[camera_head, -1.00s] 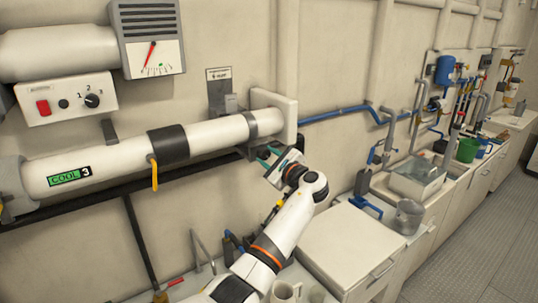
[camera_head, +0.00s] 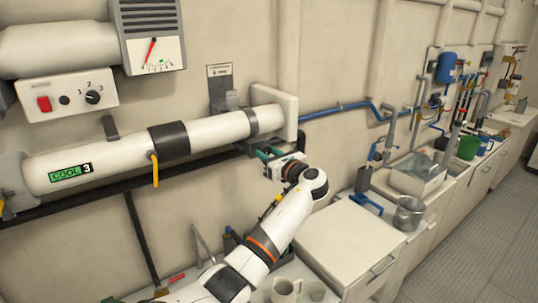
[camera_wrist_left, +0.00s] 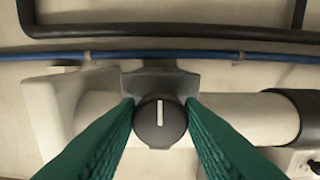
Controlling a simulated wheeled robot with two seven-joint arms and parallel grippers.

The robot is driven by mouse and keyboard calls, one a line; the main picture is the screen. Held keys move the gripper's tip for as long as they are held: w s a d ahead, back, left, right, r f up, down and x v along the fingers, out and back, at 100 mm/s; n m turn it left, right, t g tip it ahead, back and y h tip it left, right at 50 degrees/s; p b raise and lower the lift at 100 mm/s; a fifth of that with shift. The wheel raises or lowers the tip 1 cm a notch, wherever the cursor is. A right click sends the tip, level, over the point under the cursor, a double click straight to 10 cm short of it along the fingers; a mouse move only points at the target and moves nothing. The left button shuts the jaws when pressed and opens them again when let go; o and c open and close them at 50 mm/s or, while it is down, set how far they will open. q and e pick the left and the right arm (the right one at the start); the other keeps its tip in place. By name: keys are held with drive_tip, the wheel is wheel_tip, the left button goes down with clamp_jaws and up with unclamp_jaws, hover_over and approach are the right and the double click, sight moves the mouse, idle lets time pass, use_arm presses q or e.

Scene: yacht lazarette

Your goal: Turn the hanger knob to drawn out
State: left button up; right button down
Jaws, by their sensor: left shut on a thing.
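The hanger knob (camera_wrist_left: 150,134) is a dark round knob with a white line that stands upright in the left wrist view. It sits on a grey bracket (camera_wrist_left: 160,82) beside the white pipe. My left gripper (camera_wrist_left: 160,118) has its two green fingers against the knob's left and right sides and is shut on it. In the head view my left gripper (camera_head: 264,154) is at the underside of the white pipe (camera_head: 215,133), near its right end plate. The knob cannot be made out there. My right gripper is not in view.
A blue pipe (camera_head: 335,109) runs along the wall to the right. A black rail (camera_head: 100,192) passes below the white pipe, and a yellow hook (camera_head: 155,172) hangs from its dark band. A white cabinet (camera_head: 350,235) stands below, with mugs (camera_head: 285,291) beside it.

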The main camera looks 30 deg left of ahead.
use_arm(q)
drive_tip(key=shift+a+r, duration=0.1)
drive_tip(key=shift+r, duration=0.2)
drive_tip(key=o, duration=0.9)
drive_tip(key=shift+o, duration=0.2)
drive_tip(key=shift+a+f, duration=0.1)
drive_tip(key=shift+f, duration=0.1)
drive_tip(key=b+v, duration=0.4)
drive_tip(key=v, duration=0.8)
drive_tip(key=shift+f, duration=0.1)
